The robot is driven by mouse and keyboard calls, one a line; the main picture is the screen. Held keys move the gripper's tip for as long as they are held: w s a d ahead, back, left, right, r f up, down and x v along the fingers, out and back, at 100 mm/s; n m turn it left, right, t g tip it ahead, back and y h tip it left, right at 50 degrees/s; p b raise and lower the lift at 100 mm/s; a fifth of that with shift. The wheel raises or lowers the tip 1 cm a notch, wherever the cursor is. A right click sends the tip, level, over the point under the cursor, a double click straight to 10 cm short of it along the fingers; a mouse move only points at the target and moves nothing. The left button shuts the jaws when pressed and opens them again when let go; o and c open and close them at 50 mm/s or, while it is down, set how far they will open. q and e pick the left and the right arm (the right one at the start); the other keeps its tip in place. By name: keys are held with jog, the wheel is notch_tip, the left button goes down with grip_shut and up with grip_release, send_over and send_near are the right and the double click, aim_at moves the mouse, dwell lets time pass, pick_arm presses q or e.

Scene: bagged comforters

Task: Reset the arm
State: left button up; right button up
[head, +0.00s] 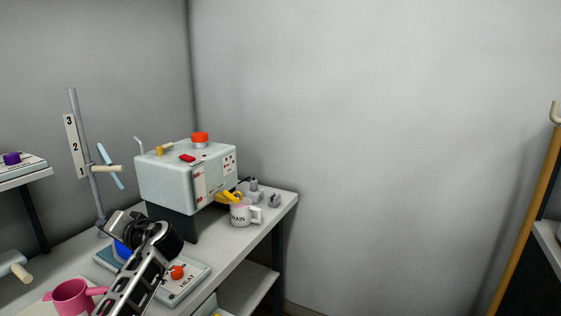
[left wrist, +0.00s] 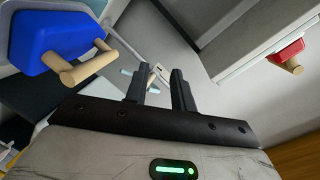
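My left arm comes up from the bottom of the head view, and its gripper end (head: 118,222) is over the bench, in front of a blue object (head: 122,250). In the left wrist view the two dark fingers of my left gripper (left wrist: 158,78) stand apart with a gap between them. Nothing is held in that gap; a pole with pegs shows beyond it. My right arm and gripper are not in view.
A pale machine (head: 187,177) with a red knob stands on the bench (head: 282,208). A numbered pole (head: 88,150) stands left. Open space lies right of the bench.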

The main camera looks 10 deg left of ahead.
pick_arm(q)
jog(key=w+d+f+m+t+h, duration=0.2)
jog(key=w+d+m+t+h, duration=0.3)
jog(key=w+d+t+h, duration=0.4)
jog(key=w+d+r+t+h, duration=0.4)
jog(key=w+d, duration=0.1)
jog(key=d, duration=0.2)
jog(key=s+d+f+m+g+h, duration=0.1)
jog(key=s+d+f+g+h, duration=0.1)
jog(key=s+d+f, duration=0.5)
jog(key=s+d+f+m+g+h, duration=0.1)
jog(key=s+d+f, duration=0.3)
jog(key=s+f, duration=0.6)
jog(key=s+d+f+g, duration=0.1)
jog(key=s+d+f, duration=0.2)
jog(key=s, duration=0.4)
jog(key=s+d+f+g+h, duration=0.1)
jog(key=s+d+f, duration=0.1)
jog(key=s, duration=0.5)
jog(key=s+d+f+n+g+h, duration=0.1)
jog(key=s+d+f, duration=0.2)
jog(key=s+f, duration=0.2)
jog(key=shift+s+d+g, duration=0.35)
jog(key=shift+s+g, duration=0.05)
jog(key=shift+s, duration=0.8)
